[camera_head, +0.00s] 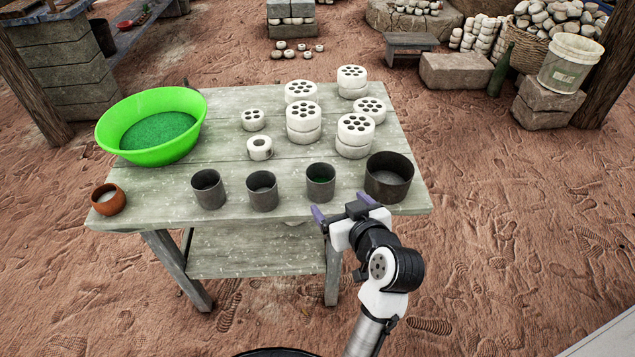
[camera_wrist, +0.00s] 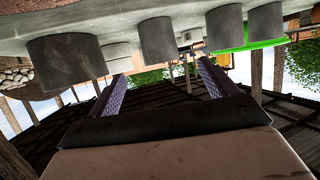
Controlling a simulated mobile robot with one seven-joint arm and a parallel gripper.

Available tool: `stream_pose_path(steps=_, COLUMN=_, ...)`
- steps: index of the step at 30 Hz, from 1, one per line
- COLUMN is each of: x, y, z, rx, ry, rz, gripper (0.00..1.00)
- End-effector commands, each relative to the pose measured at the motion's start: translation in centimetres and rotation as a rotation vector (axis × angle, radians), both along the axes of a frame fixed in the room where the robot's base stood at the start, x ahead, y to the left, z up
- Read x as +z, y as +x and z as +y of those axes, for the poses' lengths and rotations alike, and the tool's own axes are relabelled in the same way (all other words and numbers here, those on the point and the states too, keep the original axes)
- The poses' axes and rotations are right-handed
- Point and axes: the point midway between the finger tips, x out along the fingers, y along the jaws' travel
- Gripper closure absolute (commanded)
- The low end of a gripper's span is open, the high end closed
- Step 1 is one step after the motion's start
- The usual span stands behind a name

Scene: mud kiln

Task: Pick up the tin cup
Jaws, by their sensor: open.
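A wider, darker metal pot (camera_head: 389,178) stands at the right end. I cannot tell which of these is the tin cup. My gripper (camera_head: 343,208) is open and empty at the table's near edge, in front of the gap between the right cup and the pot. The wrist view is upside down; the pot (camera_wrist: 66,62) and right cup (camera_wrist: 157,40) show beyond the fingers.
The wooden table (camera_head: 160,200) also holds a green basin (camera_head: 150,125), a small brown clay bowl (camera_head: 108,198) and several white perforated discs (camera_head: 303,117), some stacked, behind the cups. The near strip at the table's left-centre is bare.

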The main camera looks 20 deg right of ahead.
Motion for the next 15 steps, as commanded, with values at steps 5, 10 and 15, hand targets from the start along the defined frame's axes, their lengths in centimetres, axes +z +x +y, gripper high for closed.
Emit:
stream_pose_path(steps=5, x=-1.2, y=2.4, z=0.0, rx=0.003, ry=0.002, rz=0.006, gripper=0.16)
stream_pose_path(steps=10, x=-2.4, y=5.5, z=0.1, rx=0.001, ry=0.002, rz=0.005, gripper=0.16)
stream_pose_path(steps=15, x=-3.2, y=7.4, z=0.0, rx=0.0, ry=0.0, rz=0.004, gripper=0.16)
